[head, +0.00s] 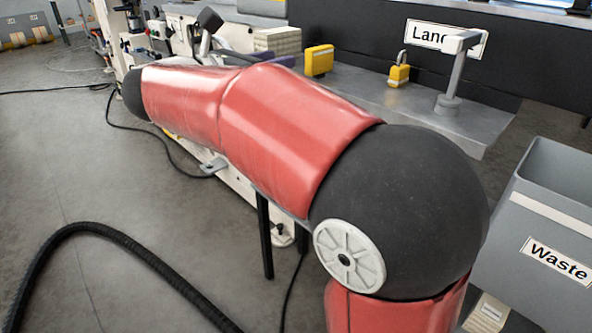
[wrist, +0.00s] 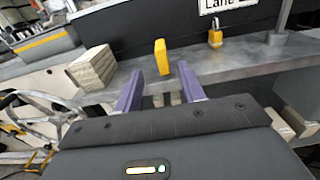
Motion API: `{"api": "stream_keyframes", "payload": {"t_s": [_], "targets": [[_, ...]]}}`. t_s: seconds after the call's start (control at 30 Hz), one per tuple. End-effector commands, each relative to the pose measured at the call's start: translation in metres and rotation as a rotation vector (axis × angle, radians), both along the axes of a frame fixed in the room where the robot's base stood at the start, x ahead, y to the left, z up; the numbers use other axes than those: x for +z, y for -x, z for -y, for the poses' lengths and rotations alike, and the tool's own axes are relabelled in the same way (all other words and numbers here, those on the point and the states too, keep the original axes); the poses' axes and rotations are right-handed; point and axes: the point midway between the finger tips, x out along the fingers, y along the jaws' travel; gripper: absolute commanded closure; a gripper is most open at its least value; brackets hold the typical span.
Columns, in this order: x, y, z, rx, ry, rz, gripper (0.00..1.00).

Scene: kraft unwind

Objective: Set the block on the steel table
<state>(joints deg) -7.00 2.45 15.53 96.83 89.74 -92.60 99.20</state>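A yellow block (head: 319,60) stands upright on the grey steel table (head: 370,92), near the dark back panel. In the wrist view the yellow block (wrist: 161,57) shows ahead of my gripper, between the lines of its two fingers. My gripper (wrist: 161,86) has purple fingers spread apart, with nothing held between them. The block is apart from the fingertips. In the head view my red arm hides most of the gripper and the near part of the table; only a bit of purple shows behind the arm.
A yellow padlock (head: 399,74) and a grey post (head: 450,90) stand on the table right of the block. A layered beige stack (wrist: 92,67) is to the left. A grey waste bin (head: 535,215) is at the right. A black hose (head: 110,240) lies on the floor.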

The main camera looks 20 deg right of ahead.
Motion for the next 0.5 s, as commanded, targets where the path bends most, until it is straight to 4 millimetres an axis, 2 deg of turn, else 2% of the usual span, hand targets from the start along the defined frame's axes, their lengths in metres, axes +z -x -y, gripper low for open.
{"api": "stream_keyframes", "payload": {"t_s": [0.17, 0.27, 0.33, 0.4, 0.5], "targets": [[0.014, -0.007, 0.001, 0.096, 0.084, -0.048, 0.6], [0.034, -0.018, -0.006, 0.259, 0.257, -0.154, 0.6], [0.048, -0.024, -0.018, 0.396, 0.44, -0.27, 0.6], [0.053, -0.027, -0.036, 0.526, 0.651, -0.41, 0.6], [0.043, -0.022, -0.064, 0.686, 0.972, -0.633, 0.6]]}}
